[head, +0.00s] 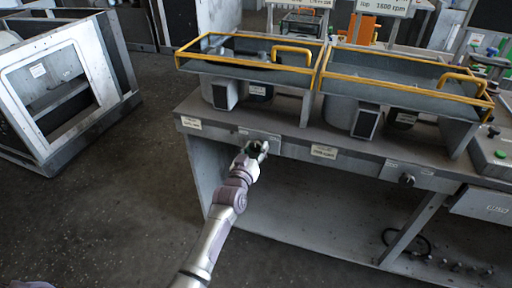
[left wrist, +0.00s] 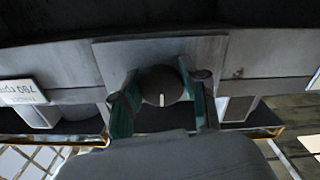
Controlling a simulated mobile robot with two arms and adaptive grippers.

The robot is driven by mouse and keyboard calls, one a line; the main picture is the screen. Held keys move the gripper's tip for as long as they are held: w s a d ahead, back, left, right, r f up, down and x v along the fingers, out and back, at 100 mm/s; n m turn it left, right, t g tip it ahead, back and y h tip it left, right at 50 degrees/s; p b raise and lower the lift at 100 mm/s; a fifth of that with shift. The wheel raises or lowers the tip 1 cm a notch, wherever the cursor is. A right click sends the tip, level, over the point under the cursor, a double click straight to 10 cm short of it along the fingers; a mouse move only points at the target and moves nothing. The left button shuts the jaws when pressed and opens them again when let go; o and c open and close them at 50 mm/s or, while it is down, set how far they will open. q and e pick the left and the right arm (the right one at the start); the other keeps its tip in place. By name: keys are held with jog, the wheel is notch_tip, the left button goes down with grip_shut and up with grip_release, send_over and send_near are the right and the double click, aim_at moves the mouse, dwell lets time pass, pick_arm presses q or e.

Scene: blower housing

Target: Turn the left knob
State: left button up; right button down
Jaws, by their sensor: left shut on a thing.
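The left knob (left wrist: 161,86) is round and dark, with a short white mark on its face, and sits on a grey plate (left wrist: 110,58) on the bench front. In the left wrist view the mark points down the picture. My left gripper (left wrist: 160,98) has its green-padded fingers on both sides of the knob and is shut on it. In the head view my left gripper (head: 257,150) is at the bench front and hides most of that knob. The right knob (head: 407,179) is dark and stands free further right. My right gripper is not in view.
Two yellow-framed clear guards (head: 284,54) stand on the grey bench (head: 340,141), above the knobs. A label (head: 324,151) lies between the knobs. A grey metal frame (head: 106,52) stands at the left. The floor (head: 95,215) in front is clear.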

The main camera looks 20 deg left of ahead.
pick_arm(q)
jog(key=o, duration=1.1)
jog(key=shift+o, duration=0.2)
jog(key=shift+s, duration=0.2)
jog(key=s, duration=1.1)
jog(key=shift+s+a, duration=0.2)
jog(key=shift+s, duration=0.15)
